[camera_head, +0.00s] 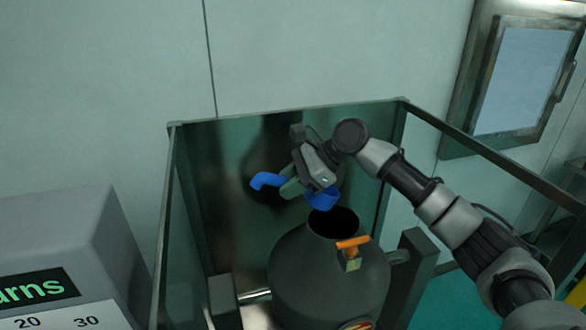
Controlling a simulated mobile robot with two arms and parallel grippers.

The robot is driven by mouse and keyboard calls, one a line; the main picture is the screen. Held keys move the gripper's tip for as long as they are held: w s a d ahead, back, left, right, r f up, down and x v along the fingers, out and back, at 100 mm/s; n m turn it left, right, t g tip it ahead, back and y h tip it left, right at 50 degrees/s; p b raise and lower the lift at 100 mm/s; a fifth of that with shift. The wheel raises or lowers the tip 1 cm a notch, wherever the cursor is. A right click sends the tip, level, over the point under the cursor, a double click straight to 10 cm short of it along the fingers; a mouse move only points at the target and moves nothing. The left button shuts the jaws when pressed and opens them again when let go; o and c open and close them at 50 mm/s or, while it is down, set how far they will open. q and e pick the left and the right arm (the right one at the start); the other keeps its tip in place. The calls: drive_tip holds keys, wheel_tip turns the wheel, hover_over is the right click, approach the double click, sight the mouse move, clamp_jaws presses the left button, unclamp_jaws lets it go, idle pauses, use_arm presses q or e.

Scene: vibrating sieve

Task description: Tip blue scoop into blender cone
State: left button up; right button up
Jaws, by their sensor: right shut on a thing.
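The blue scoop (322,199) is held by my right gripper (296,184), which is shut on it. The scoop's bent handle end sticks out to the left of the gripper, and its cup is on the right. The cup is just above the left part of the dark round opening of the blender cone (322,270). I cannot tell whether anything is in the cup. The grey cone has an orange-handled clamp (352,243) on its right front side. My left gripper is not in view.
A guard frame with dark panels (215,150) surrounds the cone at the back and sides. A post (410,265) stands close to the cone's right. A grey box with a green display (60,240) is at the left. A framed window (525,80) is at the upper right.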

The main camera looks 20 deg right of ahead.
drive_tip(key=shift+a+f+h+p, duration=0.3)
drive_tip(key=shift+h+p, duration=0.4)
drive_tip(key=shift+p, duration=0.75)
drive_tip(key=shift+a+f+h+p, duration=0.1)
drive_tip(key=shift+f+h+p, duration=0.45)
drive_tip(key=shift+p, duration=0.9)
drive_tip(key=f+h, duration=0.2)
drive_tip(key=h, duration=0.1)
drive_tip(key=shift+a+p, duration=0.2)
drive_tip(key=shift+p, duration=0.1)
drive_tip(key=shift+d+r, duration=0.1)
drive_tip(key=shift+s, duration=0.1)
